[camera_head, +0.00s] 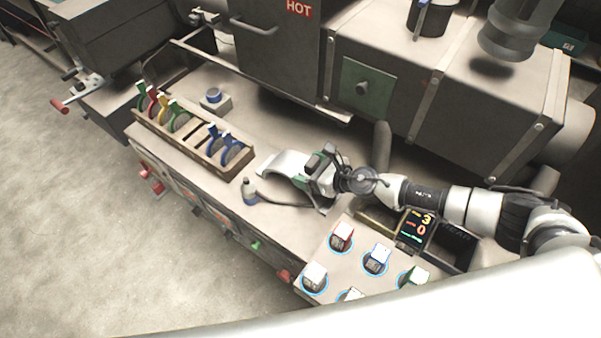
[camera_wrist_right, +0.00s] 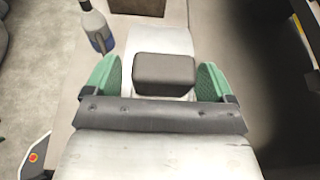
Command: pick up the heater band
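A pale, curved metal band (camera_head: 283,164), which looks like the heater band, lies on the bench top near its middle. It also shows in the right wrist view as a pale strip (camera_wrist_right: 160,42) with a dark grey box (camera_wrist_right: 165,75) on it. My right gripper (camera_head: 312,172) is at the band's right end. In the wrist view its green fingertips (camera_wrist_right: 160,80) stand on either side of the dark box. A narrow gap shows at the left finger; contact at the right one is unclear. My left gripper is not in view.
A rack (camera_head: 195,143) of coloured-tab rings stands left of the band. A small bottle (camera_head: 249,191) stands close in front, and a blue-topped block (camera_head: 214,99) behind. A button panel (camera_head: 329,257) is at the front right. A large dark machine (camera_head: 400,85) borders the back.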

